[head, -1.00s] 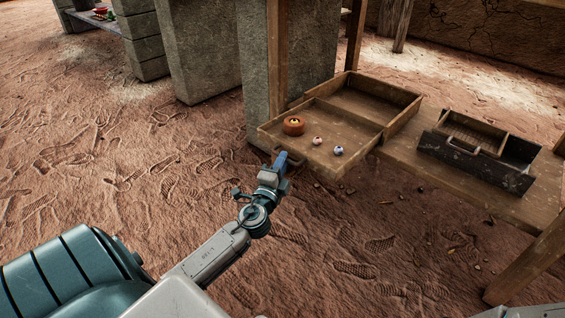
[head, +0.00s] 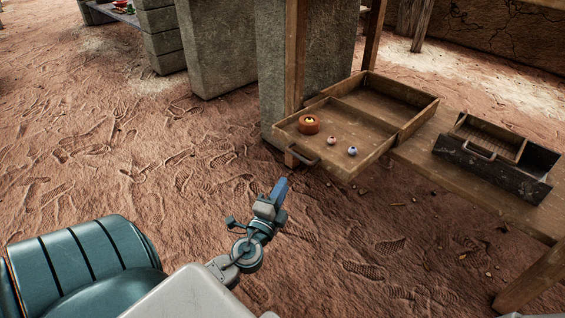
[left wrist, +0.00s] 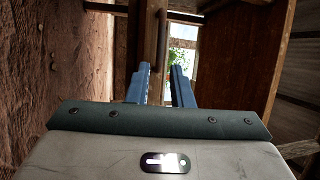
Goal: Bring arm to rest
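My left gripper (head: 281,186) is in the head view, in the air over the sandy floor, to the left of and nearer than the open drawer (head: 313,161). It is apart from the drawer's handle. In the left wrist view its two blue fingers (left wrist: 160,88) stand apart with nothing between them. My right gripper is in neither view.
The drawer holds an orange-brown round pot (head: 309,124) and two small balls, one pinkish (head: 331,140) and one bluish (head: 352,151). A dark wooden box (head: 490,165) stands on the wooden bench at right. Concrete blocks (head: 222,50) stand behind. Sandy floor at left is clear.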

